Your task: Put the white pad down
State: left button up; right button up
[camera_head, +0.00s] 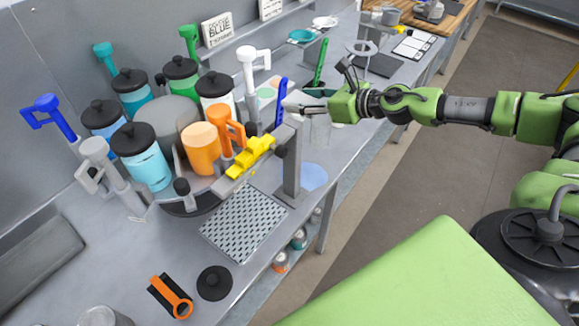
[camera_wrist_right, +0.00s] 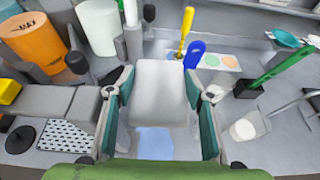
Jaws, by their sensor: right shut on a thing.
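The white pad (camera_wrist_right: 160,98) is between the two fingers of my right gripper (camera_wrist_right: 159,80) in the right wrist view, where its broad pale face shows. In the head view my right gripper (camera_head: 318,106) is above the bench, just right of the grey upright post, and the pale pad (camera_head: 299,100) shows at its fingertips. A light blue patch (camera_wrist_right: 155,143) lies on the bench below the pad; it also shows in the head view (camera_head: 313,177). The gap between pad and bench is hard to judge. My left gripper is out of view.
The drum agitator with several lidded jars (camera_head: 148,160) and an orange container (camera_head: 200,148) stands left of the gripper. A perforated grey tray (camera_head: 243,225) lies in front. A blue-handled tool (camera_head: 281,102) and a green-handled tool (camera_head: 321,62) are close behind. Front bench surface is partly clear.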

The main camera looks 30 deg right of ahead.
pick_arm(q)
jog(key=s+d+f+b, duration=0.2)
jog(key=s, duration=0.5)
pick_arm(e)
jog(key=s+f, duration=0.2)
jog(key=f, duration=0.1)
jog(key=shift+d, duration=0.4)
notch_tip(320, 180, down, 4)
jog(key=b, duration=0.7)
send_over(303, 175)
notch_tip(303, 175, down, 5)
notch_tip(303, 175, down, 11)
jog(key=b, duration=0.4)
jog(key=shift+r, duration=0.2)
jog(key=shift+f, duration=2.45)
pick_arm(q)
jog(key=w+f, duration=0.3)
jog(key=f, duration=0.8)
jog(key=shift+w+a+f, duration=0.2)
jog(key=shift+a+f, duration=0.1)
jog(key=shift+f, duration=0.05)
jog(key=shift+b, duration=0.3)
